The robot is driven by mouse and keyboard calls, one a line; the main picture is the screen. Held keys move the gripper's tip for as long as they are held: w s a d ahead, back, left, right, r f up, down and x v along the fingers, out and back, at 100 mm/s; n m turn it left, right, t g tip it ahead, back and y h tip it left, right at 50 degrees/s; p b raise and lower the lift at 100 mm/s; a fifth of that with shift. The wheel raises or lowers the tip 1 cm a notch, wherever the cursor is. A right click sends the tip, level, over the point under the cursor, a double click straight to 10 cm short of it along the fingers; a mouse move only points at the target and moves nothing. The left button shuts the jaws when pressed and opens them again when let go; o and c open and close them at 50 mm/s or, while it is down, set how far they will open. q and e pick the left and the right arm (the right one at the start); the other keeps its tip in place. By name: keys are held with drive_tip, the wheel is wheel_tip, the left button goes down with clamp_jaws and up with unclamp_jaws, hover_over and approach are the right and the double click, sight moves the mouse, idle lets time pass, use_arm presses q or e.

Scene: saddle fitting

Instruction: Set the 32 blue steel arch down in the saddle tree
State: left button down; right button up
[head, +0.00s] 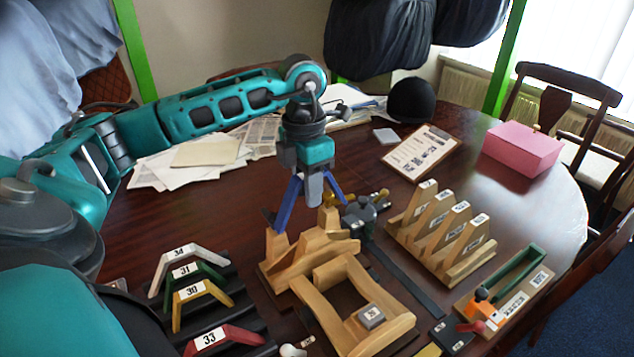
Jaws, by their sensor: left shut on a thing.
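My left gripper (312,192) is shut on the blue arch (287,208) and holds it by its upper part, legs pointing down. The arch's number is hidden by the gripper. The wooden saddle tree (340,284) stands on the table directly below and in front, a pale frame with a labelled block at its near end. The arch hangs over the tree's far end. Its left foot shows close to the wood there; I cannot tell whether it touches. My right gripper is not in view.
A dark rack at left holds arches numbered white 34 (182,258), green 31 (204,272), yellow 30 (190,291) and red 33 (225,339). A wooden stand (455,268) with numbered wedges is at right. A clipboard (420,152) and pink box (522,149) lie beyond.

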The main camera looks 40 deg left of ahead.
use_arm(q)
drive_tip(key=b, duration=0.5)
hover_over(310, 234)
wheel_tip(310, 234, down, 6)
drive_tip(key=shift+a+f, duration=0.1)
drive_tip(key=shift+f, duration=0.2)
idle(0.8)
drive_tip(key=shift+f+b, duration=0.85)
drive_tip(key=shift+f, duration=0.25)
